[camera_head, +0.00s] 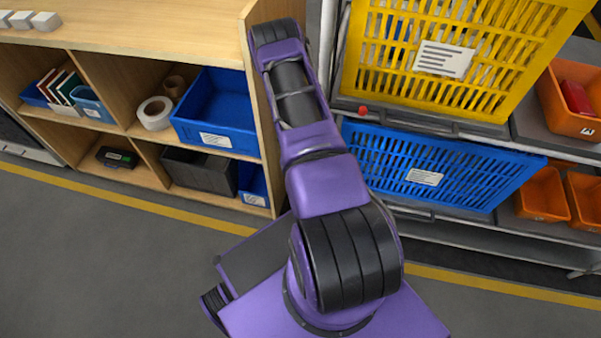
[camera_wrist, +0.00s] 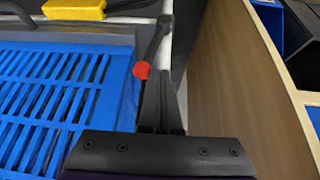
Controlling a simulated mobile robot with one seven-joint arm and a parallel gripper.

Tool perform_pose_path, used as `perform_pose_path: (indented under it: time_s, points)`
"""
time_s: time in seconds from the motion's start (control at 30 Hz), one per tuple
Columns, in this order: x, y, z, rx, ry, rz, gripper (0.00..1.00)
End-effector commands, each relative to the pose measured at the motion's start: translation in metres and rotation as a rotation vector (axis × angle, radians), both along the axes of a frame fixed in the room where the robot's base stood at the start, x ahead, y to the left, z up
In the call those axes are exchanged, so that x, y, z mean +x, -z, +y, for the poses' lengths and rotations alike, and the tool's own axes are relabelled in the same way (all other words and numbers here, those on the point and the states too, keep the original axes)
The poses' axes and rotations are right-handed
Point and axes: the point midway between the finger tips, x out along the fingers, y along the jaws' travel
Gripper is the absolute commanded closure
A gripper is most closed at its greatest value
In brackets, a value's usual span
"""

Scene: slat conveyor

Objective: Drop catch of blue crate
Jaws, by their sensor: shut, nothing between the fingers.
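The blue crate (camera_head: 440,168) with a slatted side and a white label sits on the rack's lower level in the head view. Its slats also fill the left of the wrist view (camera_wrist: 120,92). The catch has a red knob (camera_head: 362,110) above the crate's upper left corner. In the wrist view the knob (camera_wrist: 142,70) is on the end of a dark lever (camera_wrist: 157,40). My gripper (camera_wrist: 160,78) is shut and empty, its fingertips just right of the knob; I cannot tell if they touch. In the head view the gripper is hidden.
A yellow crate (camera_head: 450,85) stands above the blue one. A wooden shelf (camera_head: 130,60) with bins is on the left; its side panel (camera_wrist: 235,80) stands close beside my gripper in the wrist view. Orange bins (camera_head: 540,198) are at the right. Floor in front is clear.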

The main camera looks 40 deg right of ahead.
Motion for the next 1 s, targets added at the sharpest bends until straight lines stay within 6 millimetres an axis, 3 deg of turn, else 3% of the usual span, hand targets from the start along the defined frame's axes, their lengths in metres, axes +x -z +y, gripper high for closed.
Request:
perform_pose_path:
  time_s: [0.63, 1.0]
  points:
    - [-0.044, 0.015, -0.037, 0.273, 0.009, -0.323, 1.0]
    - [-0.063, 0.036, -0.054, 0.286, 0.008, -0.338, 1.0]
